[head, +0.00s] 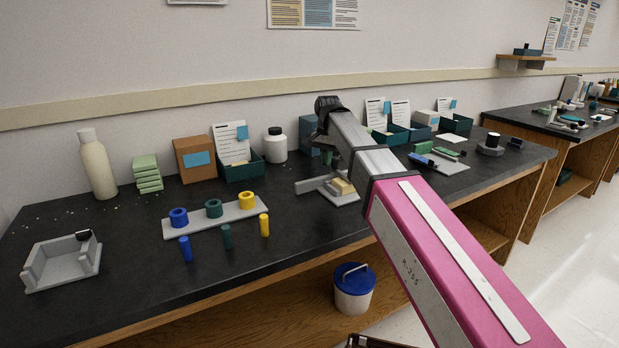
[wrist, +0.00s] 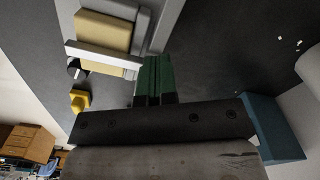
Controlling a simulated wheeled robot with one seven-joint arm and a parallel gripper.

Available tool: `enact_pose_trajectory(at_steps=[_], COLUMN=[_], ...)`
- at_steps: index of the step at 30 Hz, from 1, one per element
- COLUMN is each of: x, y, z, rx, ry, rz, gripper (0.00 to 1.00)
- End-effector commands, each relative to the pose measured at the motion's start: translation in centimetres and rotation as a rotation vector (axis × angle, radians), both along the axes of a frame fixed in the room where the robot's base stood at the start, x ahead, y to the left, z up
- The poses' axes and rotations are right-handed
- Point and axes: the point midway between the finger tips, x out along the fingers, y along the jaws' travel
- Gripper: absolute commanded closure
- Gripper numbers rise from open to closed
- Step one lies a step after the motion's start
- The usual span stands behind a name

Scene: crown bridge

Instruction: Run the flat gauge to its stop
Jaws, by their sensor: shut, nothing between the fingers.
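A light grey fixture (head: 348,197) stands on the dark bench near the middle, with a beige block (head: 342,186) on it. I cannot tell for certain which of these is the flat gauge. My gripper (wrist: 154,72) has green fingertips that are shut together with nothing between them. In that view they appear just right of the bar's end; whether they touch it is unclear.
A grey plate (head: 228,217) with blue, green and yellow rings lies left of the fixture, with three pegs in front. A blue box (wrist: 272,125) is close to my gripper and stands behind my arm. A grey open tray (head: 62,272) is at far left.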

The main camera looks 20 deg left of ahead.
Motion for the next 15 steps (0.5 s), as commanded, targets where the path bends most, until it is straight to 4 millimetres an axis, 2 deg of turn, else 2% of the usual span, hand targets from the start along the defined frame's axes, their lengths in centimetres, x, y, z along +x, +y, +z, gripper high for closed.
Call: enact_pose_trajectory(at_steps=[15], x=[1.02], y=[-0.96], z=[0.0], rx=[0.0], ry=[-0.001], rz=[0.0], gripper=[1.0])
